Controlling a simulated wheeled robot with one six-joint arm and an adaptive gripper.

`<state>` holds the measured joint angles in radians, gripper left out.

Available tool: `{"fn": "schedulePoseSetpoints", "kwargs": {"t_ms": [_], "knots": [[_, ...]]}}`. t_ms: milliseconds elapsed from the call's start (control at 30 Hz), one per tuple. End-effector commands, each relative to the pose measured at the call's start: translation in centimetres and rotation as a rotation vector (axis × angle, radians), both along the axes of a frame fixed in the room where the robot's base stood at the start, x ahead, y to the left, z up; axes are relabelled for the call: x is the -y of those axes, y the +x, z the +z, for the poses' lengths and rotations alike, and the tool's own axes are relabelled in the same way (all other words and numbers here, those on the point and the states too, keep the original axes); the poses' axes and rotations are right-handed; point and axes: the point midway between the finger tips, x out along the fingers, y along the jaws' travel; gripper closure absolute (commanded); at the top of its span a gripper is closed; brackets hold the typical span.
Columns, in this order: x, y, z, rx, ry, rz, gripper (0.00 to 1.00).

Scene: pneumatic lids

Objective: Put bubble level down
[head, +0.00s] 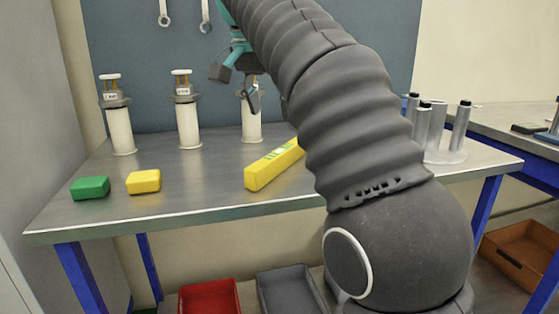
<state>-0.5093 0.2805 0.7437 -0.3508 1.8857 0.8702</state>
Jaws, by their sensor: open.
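A yellow bubble level (270,166), a long bar with a pale greenish strip on top, lies on the grey metal table (180,204) right of centre. Its right end is hidden behind my arm. My gripper (236,87) is open, with its dark fingers above and behind the level, in front of a white cylinder. It is apart from the level and I see nothing between its fingers.
A green block (90,187) and a yellow block (143,181) lie at the left. White cylinders with metal tops (190,125) stand along the back. A grey stand with black-tipped posts (447,156) is at the right. Red (209,298) and grey (287,291) bins are below.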

Motion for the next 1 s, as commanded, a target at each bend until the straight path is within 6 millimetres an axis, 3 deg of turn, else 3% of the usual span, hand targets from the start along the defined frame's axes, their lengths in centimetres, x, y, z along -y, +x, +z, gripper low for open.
{"fn": "schedulePoseSetpoints", "kwargs": {"t_ms": [400, 667, 1000], "knots": [[1.1, 1.8, -5.4, -0.002, 0.0, 0.0, 0.42], [1.4, 2.4, -7.0, 0.001, 0.002, 0.001, 0.42], [1.7, 3.8, -11.0, -0.001, 0.001, -0.001, 0.42]]}}
